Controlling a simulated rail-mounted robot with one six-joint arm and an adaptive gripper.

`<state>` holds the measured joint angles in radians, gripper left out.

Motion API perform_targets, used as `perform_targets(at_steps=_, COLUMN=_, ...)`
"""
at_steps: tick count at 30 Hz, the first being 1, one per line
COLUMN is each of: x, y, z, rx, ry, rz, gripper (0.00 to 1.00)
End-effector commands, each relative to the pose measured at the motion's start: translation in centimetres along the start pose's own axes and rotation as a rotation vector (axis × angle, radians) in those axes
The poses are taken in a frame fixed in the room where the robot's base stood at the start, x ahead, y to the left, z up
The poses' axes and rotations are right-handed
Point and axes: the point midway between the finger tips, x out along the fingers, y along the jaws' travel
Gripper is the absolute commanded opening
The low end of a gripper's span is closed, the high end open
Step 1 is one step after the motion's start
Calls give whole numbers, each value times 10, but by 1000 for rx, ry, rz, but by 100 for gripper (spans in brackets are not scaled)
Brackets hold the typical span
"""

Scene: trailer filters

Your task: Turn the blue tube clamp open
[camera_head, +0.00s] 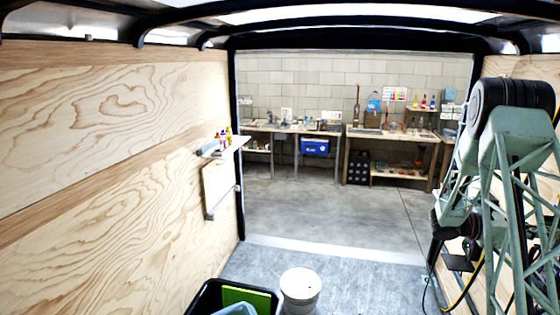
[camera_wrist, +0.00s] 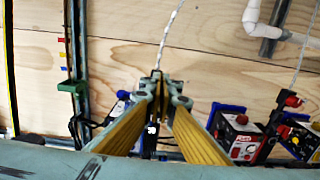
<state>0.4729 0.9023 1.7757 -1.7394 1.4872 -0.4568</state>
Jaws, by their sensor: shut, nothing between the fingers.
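In the wrist view my gripper (camera_wrist: 161,88) is shut, its yellow fingers meeting at grey tips with nothing held between them. It is in front of a plywood wall. A small blue part (camera_wrist: 123,96) shows just left of the fingertips, partly hidden by the left finger; I cannot tell whether it is the blue tube clamp. A thin whitish tube or cord (camera_wrist: 171,32) runs down the wall to behind the fingertips. In the head view my arm is at the right edge and the gripper cannot be made out.
In the wrist view, a red-and-black box (camera_wrist: 238,140) in a blue holder and another device (camera_wrist: 299,137) are right of the fingers. A white pipe elbow (camera_wrist: 252,18) is at upper right, a green bracket (camera_wrist: 72,88) at left. A white bucket (camera_head: 300,288) stands on the floor.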

Motion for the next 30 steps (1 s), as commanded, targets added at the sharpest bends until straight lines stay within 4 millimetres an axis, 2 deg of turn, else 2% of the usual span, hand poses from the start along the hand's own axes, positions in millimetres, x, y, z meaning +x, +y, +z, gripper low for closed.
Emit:
perform_targets(at_steps=14, x=10, y=0, z=0, rx=0, ry=0, rz=0, gripper=0)
perform_targets(at_steps=30, x=55, y=-1, z=-1, rx=1, ry=0, rz=-1, gripper=0)
